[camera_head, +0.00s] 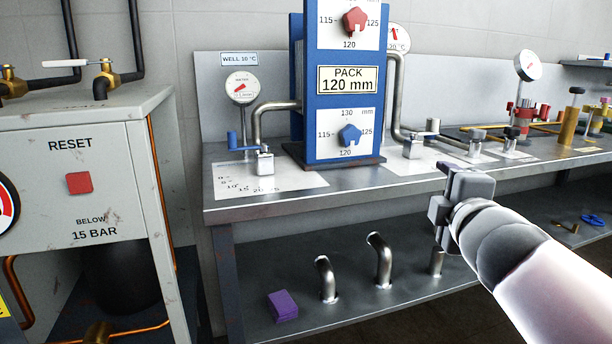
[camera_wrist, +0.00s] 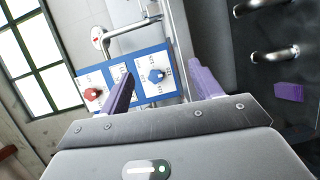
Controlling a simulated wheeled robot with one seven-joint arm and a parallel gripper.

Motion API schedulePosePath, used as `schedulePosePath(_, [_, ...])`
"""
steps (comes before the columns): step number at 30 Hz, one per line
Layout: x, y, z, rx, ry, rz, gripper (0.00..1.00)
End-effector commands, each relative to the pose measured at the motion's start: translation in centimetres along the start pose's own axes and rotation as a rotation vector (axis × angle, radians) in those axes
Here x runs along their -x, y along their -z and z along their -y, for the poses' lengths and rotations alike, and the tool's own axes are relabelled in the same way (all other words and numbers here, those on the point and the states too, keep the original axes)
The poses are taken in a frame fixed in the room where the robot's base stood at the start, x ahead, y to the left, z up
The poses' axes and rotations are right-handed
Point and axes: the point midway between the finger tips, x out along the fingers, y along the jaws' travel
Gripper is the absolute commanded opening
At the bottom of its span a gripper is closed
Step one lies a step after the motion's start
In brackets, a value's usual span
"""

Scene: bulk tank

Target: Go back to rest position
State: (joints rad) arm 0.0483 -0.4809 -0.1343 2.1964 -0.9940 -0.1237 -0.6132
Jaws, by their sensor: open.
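My gripper (camera_head: 440,208) is in front of the right part of the steel bench's front edge in the head view. Its arm comes in from the lower right. In the wrist view my gripper (camera_wrist: 160,70) has its two purple fingers spread wide apart, with nothing between them. Beyond the fingers in that view is the blue panel (camera_wrist: 125,72) with a red knob and a blue knob, seen tilted.
The steel bench (camera_head: 330,186) carries the blue PACK 120 mm stand (camera_head: 318,97), gauges and bent pipes. A purple block (camera_head: 282,306) and pipe elbows (camera_head: 380,260) are on the lower shelf. A grey cabinet (camera_head: 110,150) with a red RESET button (camera_head: 79,183) stands at left.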

Motion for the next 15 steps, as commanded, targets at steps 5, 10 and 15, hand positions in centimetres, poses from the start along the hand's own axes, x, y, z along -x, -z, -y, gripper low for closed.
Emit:
schedulePosePath(5, [3.1, -1.4, 5.6, -0.416, 0.161, 0.19, 0.64])
schedulePosePath(10, [9.3, -0.2, 15.4, -0.937, 0.447, 0.455, 0.64])
schedulePosePath(15, [14.9, 2.9, 21.8, -1.24, 0.683, 0.655, 0.64])
